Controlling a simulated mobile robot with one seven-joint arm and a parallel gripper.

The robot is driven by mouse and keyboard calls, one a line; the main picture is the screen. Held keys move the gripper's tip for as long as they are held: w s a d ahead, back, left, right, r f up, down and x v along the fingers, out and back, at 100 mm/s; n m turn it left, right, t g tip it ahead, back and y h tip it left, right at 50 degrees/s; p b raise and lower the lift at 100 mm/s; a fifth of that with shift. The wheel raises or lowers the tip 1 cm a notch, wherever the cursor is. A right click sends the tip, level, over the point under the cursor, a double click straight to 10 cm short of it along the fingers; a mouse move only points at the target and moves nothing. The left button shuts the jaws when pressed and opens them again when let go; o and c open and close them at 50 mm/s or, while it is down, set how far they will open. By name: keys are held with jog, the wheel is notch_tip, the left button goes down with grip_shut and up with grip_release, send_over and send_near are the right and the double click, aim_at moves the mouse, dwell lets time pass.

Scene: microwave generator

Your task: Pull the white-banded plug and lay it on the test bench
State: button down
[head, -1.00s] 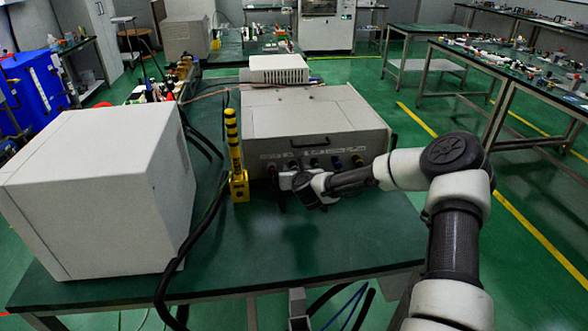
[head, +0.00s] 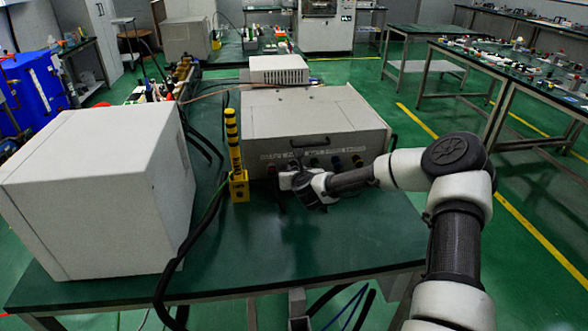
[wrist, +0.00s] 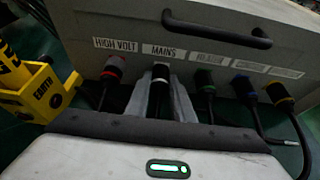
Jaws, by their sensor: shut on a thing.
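The white-banded plug (wrist: 160,73) is black with a pale ring. It sits under the MAINS label on the front of the grey generator box (head: 318,125). My gripper (wrist: 160,98) is shut on this plug, with one pale finger on each side of it. In the head view my gripper (head: 283,186) is low at the generator's front panel, and the plug is hidden there. I cannot tell whether the plug is still seated. The test bench (head: 330,240) is the green tabletop, bare in front of the generator.
A red plug (wrist: 113,68) is left of the gripped one; green (wrist: 204,80), blue (wrist: 243,88) and yellow (wrist: 277,92) plugs are to its right. A yellow EARTH post (head: 238,185) stands close left of my gripper. A large white box (head: 95,195) fills the bench's left side.

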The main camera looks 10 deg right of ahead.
jog(key=shift+s, duration=3)
jog(key=shift+f+b, duration=0.15)
jog(key=shift+b, duration=0.3)
jog(key=shift+f+b, duration=2.1)
jog(key=shift+f, duration=0.25)
jog(key=c, duration=1.5)
grip_release()
jog(key=shift+o, duration=0.2)
